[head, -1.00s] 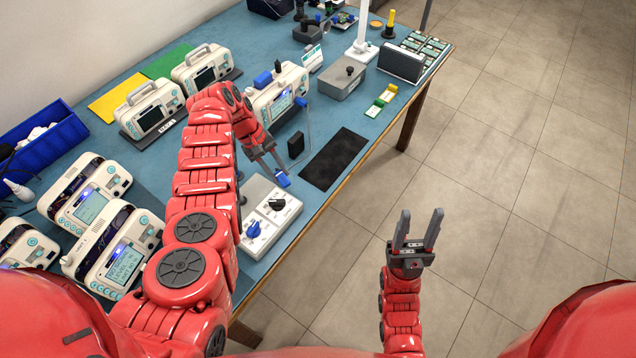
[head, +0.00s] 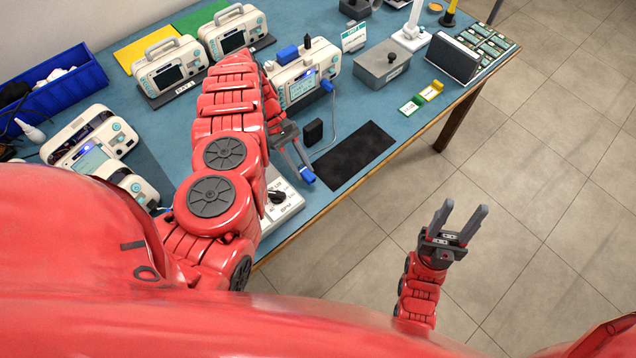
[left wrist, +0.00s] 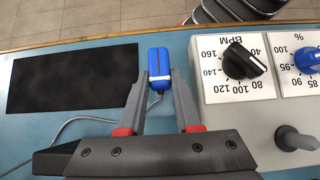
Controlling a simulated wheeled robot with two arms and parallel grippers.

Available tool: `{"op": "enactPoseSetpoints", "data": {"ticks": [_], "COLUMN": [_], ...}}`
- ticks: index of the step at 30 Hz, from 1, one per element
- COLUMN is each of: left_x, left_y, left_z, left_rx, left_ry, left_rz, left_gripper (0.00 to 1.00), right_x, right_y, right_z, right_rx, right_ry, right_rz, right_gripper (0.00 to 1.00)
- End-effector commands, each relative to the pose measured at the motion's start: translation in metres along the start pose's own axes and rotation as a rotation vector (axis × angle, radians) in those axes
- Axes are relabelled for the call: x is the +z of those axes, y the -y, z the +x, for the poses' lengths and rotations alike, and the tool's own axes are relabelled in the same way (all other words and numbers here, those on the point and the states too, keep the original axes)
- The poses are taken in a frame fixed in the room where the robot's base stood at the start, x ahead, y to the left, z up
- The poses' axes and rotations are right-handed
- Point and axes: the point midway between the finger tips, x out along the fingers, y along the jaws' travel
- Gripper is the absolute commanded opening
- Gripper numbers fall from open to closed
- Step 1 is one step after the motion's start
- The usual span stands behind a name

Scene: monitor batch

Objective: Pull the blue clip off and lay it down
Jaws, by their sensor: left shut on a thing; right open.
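The small blue clip (head: 308,175) is in my left gripper (head: 298,162), which is shut on it. In the left wrist view the clip (left wrist: 158,70) sits between the fingertips, and a thin grey cable runs from it to the left. The clip is over the blue table between the black mat (head: 352,160) and the white knob box (head: 285,212). I cannot tell whether it touches the table. A grey peg (left wrist: 296,139) on the box is bare in the left wrist view. My right gripper (head: 459,214) is open and empty, over the floor.
A white monitor (head: 301,82) stands behind the mat, with a small black block (head: 313,132) near it. The black mat is clear.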

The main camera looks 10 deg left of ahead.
Motion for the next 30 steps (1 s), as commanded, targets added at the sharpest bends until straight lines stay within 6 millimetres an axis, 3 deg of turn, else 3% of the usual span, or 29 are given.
{"op": "enactPoseSetpoints", "data": {"ticks": [30], "left_x": [-0.013], "left_y": [0.001], "left_z": [0.015], "left_rx": [0.000], "left_ry": [-0.001], "left_rz": [0.002], "left_gripper": [0.00], "right_x": [0.003], "right_y": [0.001], "right_z": [-0.017], "right_rx": [0.000], "right_ry": [0.000], "right_rz": [0.000], "right_gripper": [0.50]}}
